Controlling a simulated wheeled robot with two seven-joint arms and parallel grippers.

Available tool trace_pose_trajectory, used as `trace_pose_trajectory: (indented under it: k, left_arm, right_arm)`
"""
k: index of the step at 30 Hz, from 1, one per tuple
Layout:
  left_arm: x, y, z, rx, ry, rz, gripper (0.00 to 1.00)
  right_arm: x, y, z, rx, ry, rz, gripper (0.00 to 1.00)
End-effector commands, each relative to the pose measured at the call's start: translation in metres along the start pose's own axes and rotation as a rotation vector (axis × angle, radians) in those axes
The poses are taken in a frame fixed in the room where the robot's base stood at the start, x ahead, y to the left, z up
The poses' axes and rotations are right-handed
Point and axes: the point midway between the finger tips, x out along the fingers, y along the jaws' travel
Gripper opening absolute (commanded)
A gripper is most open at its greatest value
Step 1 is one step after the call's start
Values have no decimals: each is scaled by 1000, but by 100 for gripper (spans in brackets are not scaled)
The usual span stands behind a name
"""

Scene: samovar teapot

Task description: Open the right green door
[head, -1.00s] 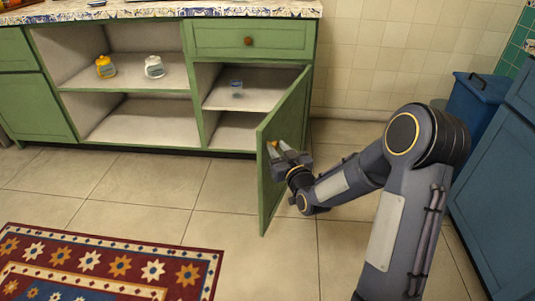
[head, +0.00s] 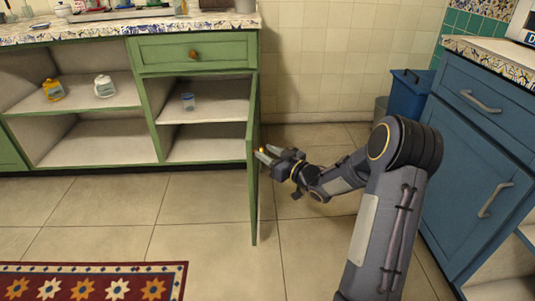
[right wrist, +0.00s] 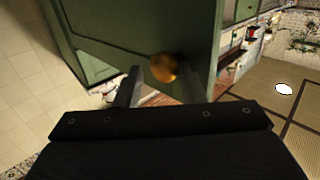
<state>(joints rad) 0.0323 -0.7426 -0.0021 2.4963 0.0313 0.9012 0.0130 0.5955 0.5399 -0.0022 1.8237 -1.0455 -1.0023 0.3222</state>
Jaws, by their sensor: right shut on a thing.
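The right green door (head: 253,190) stands open and shows almost edge-on in the head view, pointing out from the cabinet towards me. Its round knob (right wrist: 163,67) sits between the two fingers of my right gripper in the right wrist view. My right gripper (head: 264,154) is shut on the knob, on the right side of the door. The green door panel (right wrist: 140,30) also fills the upper middle of the right wrist view. My left gripper is not in view.
A yellow jar (head: 53,90) and a white jar (head: 104,86) stand on the shelf to the left. Blue cabinets (head: 475,150) and a blue bin (head: 408,95) are at the right. Tiled floor around the door is clear.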

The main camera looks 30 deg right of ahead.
Motion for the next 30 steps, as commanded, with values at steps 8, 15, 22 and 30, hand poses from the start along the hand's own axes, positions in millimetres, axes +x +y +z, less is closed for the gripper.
trace_pose_trajectory:
  k: [8,15,22,30]
  left_arm:
    - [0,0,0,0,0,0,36]
    - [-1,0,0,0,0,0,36]
    - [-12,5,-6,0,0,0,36]
    - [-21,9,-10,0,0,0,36]
  right_arm:
    - [-2,22,-3,-11,1,56,52]
    - [-3,22,-3,-11,0,55,52]
    - [-34,19,-6,-10,-1,50,52]
    - [-72,12,-5,-11,3,35,52]
